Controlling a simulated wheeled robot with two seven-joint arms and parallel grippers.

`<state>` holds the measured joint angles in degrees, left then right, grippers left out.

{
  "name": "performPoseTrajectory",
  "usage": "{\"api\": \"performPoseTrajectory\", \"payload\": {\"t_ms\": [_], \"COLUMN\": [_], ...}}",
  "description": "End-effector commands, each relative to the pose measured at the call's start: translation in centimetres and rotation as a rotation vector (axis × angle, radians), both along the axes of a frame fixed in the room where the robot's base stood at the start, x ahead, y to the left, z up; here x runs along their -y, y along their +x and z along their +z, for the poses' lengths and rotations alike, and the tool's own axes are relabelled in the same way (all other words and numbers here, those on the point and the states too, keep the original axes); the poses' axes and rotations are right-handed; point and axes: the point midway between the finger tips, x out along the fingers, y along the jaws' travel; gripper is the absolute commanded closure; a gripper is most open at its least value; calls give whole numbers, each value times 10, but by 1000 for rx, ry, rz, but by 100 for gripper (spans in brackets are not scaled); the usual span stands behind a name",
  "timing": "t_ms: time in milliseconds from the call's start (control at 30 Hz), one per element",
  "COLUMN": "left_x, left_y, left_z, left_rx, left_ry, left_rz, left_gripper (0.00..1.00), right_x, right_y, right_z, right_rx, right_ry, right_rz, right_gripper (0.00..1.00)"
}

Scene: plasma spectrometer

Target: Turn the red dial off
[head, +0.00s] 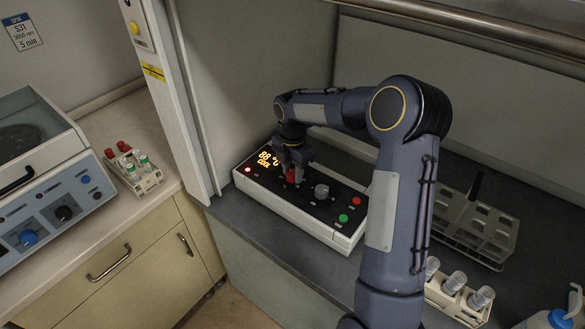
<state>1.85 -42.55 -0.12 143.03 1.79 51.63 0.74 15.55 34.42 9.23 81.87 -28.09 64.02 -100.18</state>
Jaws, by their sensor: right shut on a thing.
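The red dial (290,175) is on the black top panel of a white control box (318,232), next to a grey knob (321,191). My right gripper (291,168) reaches down over the panel and is shut on the red dial, covering part of it. The display (268,159) on the box is lit with orange digits and the word COOL. A red light (248,170) glows at the panel's left end. The dial's exact angle is hidden by the gripper. My left gripper is not in view.
A green button (343,218) and a red button (356,201) sit at the panel's right. A tube rack (461,301) and a grey rack (478,232) stand to the right. A centrifuge (50,200) and a small rack (147,183) are on the left counter.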

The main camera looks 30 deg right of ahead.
Motion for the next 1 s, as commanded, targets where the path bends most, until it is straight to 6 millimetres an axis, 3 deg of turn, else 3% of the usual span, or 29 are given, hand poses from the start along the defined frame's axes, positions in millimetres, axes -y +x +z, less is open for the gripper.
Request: {"api": "performPoseTrajectory", "payload": {"t_ms": [600, 1000], "left_x": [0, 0], "left_y": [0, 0], "left_z": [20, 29], "left_rx": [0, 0], "left_ry": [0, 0], "left_rz": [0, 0], "left_gripper": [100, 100], "right_x": [1, 1], "right_y": [1, 1], "right_z": [2, 1], "right_rx": [3, 2], "right_ry": [-1, -1], "right_rz": [577, 846], "right_gripper": [89, 89]}}
